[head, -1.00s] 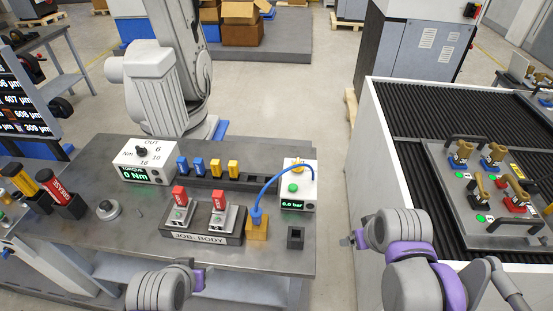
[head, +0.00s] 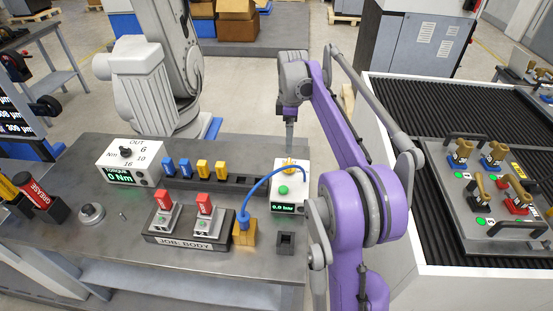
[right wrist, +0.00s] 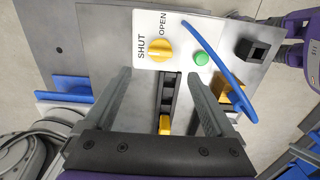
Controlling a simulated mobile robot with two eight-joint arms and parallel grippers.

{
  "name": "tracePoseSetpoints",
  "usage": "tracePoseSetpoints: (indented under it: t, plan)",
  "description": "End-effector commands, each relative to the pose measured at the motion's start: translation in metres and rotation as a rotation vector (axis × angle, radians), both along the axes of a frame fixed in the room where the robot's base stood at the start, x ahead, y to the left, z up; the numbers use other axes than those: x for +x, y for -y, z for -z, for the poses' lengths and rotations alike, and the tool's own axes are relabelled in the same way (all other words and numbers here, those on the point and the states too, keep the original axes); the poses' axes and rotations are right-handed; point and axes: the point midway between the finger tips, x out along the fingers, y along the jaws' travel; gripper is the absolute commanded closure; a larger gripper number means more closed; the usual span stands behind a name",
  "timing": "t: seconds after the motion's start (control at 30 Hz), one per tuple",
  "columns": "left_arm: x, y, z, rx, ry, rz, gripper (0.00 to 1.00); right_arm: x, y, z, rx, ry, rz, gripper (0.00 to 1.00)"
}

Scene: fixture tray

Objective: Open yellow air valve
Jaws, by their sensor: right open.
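The yellow air valve (head: 290,164) sits on the back part of the white air box (head: 291,178), whose display reads 0.0 bar. In the right wrist view the yellow valve knob (right wrist: 161,50) lies beside the printed words SHUT and OPEN; its exact pointing is hard to tell. My right gripper (head: 290,148) hangs fingers-down above the valve. In the right wrist view its two fingers (right wrist: 159,75) are spread apart and empty, with the knob just ahead of the gap between them. My left gripper is out of view.
A blue hose (head: 262,186) arches from the air box to a yellow-brown block (head: 245,232). A green button (head: 283,190) is on the box. The job body stand (head: 189,241) and torque box (head: 129,160) are left. A small black socket (head: 285,243) is in front.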

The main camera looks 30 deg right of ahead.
Motion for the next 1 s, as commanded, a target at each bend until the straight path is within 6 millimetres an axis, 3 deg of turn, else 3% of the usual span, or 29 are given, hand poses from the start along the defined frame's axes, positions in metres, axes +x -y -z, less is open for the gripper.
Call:
tracePoseSetpoints:
  t: [0.3,0.5,0.93,1.0]
  plan:
    - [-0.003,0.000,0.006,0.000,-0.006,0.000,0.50,0.000,-0.001,0.060,-0.001,0.001,0.002,0.10]
    - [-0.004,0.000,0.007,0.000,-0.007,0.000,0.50,0.000,-0.001,0.088,-0.001,0.002,0.002,0.10]
    - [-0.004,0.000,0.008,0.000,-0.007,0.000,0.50,0.000,-0.001,0.099,-0.001,0.002,0.002,0.10]
    - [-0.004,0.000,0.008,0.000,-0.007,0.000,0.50,0.000,-0.001,0.099,-0.001,0.002,0.002,0.21]
